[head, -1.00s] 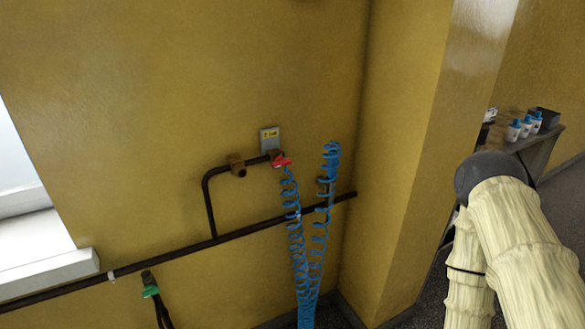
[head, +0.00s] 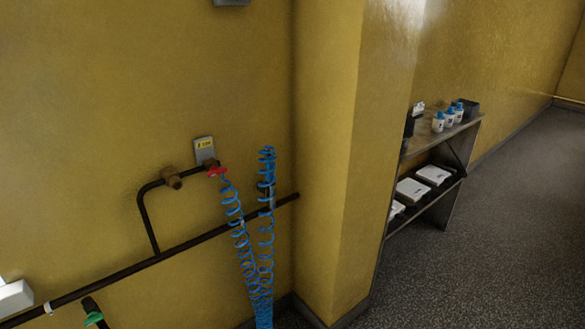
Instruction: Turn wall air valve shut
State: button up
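The wall air valve has a small red handle (head: 217,171) at the end of a dark pipe (head: 147,207) on the yellow wall, left of the wall corner. The handle looks roughly in line with the pipe's upper run, but it is too small to be sure. A blue coiled hose (head: 240,240) hangs down from it. A grey plate with a yellow label (head: 204,148) sits just above the valve. My gripper and arm are not in view now.
A lower pipe with a green-handled valve (head: 93,318) is at the bottom left. A wall column (head: 345,150) juts out right of the hose. A shelf unit (head: 462,134) with bottles and white boxes stands beyond it. The grey floor (head: 480,240) at the right is clear.

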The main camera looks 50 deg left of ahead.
aim_at(214, 170)
jog(key=z, duration=0.3)
jog(key=k, duration=0.9)
jog(key=u, duration=1.35)
jog(key=i, duration=0.5)
jog(key=u, duration=0.05)
